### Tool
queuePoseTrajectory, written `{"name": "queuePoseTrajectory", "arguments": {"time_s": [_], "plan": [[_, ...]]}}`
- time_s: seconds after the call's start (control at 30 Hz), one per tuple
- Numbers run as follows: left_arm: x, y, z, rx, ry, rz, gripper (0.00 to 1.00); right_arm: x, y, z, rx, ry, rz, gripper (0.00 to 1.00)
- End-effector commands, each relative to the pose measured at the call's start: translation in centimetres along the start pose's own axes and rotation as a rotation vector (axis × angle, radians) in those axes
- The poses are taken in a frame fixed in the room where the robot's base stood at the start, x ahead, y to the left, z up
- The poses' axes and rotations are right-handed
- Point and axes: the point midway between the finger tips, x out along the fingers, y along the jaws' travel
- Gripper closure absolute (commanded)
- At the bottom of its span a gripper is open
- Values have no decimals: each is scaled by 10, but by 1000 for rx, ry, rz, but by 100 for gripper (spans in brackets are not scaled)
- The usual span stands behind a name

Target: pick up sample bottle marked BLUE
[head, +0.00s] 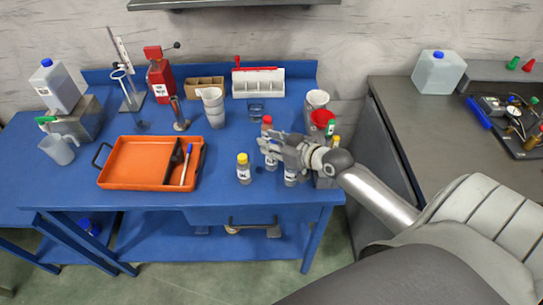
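My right gripper (264,144) reaches in from the right over the right part of the blue table, with its fingers apart and pointing left. Several small sample bottles stand around it. A yellow-capped bottle (244,170) stands upright to its lower left, clear of the fingers. Another bottle (271,163) is partly hidden just below the fingers, and one more bottle (291,178) stands under the wrist with its top covered. A red-capped bottle (267,123) stands just behind the fingers. The labels are too small to read, so I cannot tell which is marked BLUE. My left gripper is out of view.
An orange tray (135,165) lies on the blue table (225,190) at left. Stacked beakers (213,107), a white rack (258,83) and a red device (159,78) stand behind. A grey counter (405,120) stands at right.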

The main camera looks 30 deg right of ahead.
Motion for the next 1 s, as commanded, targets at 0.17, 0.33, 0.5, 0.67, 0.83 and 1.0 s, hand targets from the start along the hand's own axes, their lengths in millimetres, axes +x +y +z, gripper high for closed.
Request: {"name": "queuePoseTrajectory", "arguments": {"time_s": [0.17,0.33,0.5,0.67,0.83,1.0], "plan": [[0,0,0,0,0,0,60,0,0,2,0,-4,0,100],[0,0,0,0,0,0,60,0,0,2,0,-6,0,100],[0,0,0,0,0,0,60,0,0,3,0,-8,-1,100],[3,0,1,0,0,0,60,-2,0,-1,0,-9,-1,100],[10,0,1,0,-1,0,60,-10,0,-23,-4,-1,-1,100],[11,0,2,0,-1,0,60,-33,-23,-51,-2,3,-4,100]]}}
